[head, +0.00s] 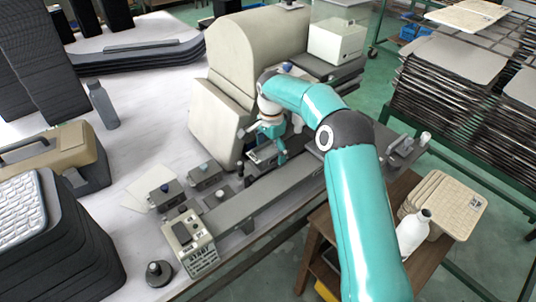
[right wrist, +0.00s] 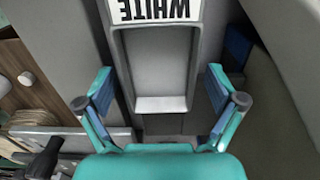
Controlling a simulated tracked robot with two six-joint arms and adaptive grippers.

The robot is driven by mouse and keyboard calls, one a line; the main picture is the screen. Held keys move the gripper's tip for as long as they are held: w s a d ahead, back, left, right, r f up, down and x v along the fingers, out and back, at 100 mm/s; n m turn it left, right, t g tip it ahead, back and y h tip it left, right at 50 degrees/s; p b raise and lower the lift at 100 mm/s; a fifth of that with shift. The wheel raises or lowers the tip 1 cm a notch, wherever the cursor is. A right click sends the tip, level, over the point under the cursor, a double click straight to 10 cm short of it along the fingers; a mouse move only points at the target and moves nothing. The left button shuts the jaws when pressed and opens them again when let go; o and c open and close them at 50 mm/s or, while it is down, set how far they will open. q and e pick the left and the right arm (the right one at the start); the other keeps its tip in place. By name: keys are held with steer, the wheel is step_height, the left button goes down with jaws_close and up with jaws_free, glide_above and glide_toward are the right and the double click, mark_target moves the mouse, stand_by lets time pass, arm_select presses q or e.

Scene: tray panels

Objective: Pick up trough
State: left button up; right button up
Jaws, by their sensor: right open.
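The trough (right wrist: 156,62) is a grey, shallow, open-topped box with a white label reading "WHITE", upside down in the right wrist view. It looks empty. In the head view the trough (head: 264,153) is small and partly hidden below my right gripper (head: 262,147), beside the big beige machine. My right gripper (right wrist: 160,78) is open, with one teal finger on each side of the trough. Gaps show between the fingers and the trough walls, so it is not gripped. I cannot tell the exact height of the fingertips. My left gripper is not in view.
The beige machine (head: 240,55) stands close behind the trough. A long grey rail (head: 265,190) runs along the bench front. A small beige control box (head: 190,243) and dark switch boxes (head: 205,175) stand to the left. A white bottle (head: 413,232) stands at right.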

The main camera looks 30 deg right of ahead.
steer(key=shift+f, duration=0.1)
steer(key=c, duration=1.3)
steer(key=shift+c, duration=1)
steer(key=shift+r, duration=0.2)
